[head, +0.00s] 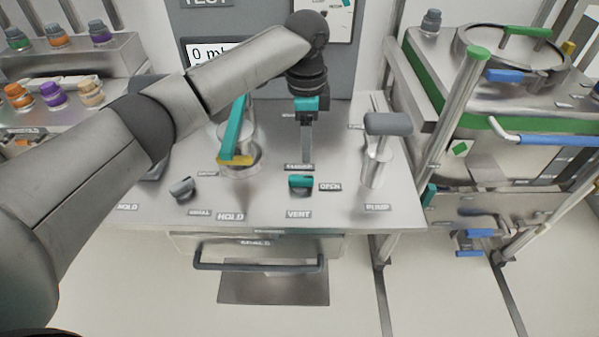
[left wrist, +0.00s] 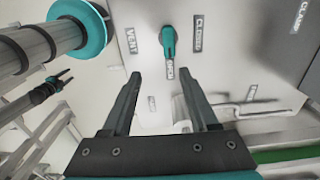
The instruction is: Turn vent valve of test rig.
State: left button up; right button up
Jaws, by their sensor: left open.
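The vent valve (head: 300,182) is a small teal knob on the steel top of the test rig (head: 345,212), behind the VENT label. It shows upright in the left wrist view (left wrist: 170,42), its narrow end toward the OPEN label and the CLOSED label to its right. My left gripper (head: 306,158) points down just behind the valve in the head view. Its two fingers (left wrist: 160,76) are spread and empty, with the knob beyond the tips and not between them. The exact height gap is hard to tell. My right gripper is not in view.
A teal lever with a yellow end (head: 237,160) stands left of the valve. A small grey knob (head: 182,187) is farther left. A grey-topped post (head: 388,124) stands to the right. A drawer handle (head: 260,267) runs along the front. The plate around the valve is clear.

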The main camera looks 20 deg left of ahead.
aim_at(299, 177)
pick_arm(q)
jog(key=f, duration=0.3)
jog(key=w+a+f+b, duration=0.1)
jog(key=f, duration=0.3)
jog(key=a+f+b, duration=0.1)
jog(key=f, duration=0.2)
jog(key=shift+w+f, duration=0.2)
jog(key=shift+f, duration=0.2)
jog(key=shift+f+b, duration=0.3)
jog(key=shift+f, duration=0.55)
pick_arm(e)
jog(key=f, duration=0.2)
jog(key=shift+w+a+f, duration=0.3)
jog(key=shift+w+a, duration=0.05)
pick_arm(q)
grip_shut()
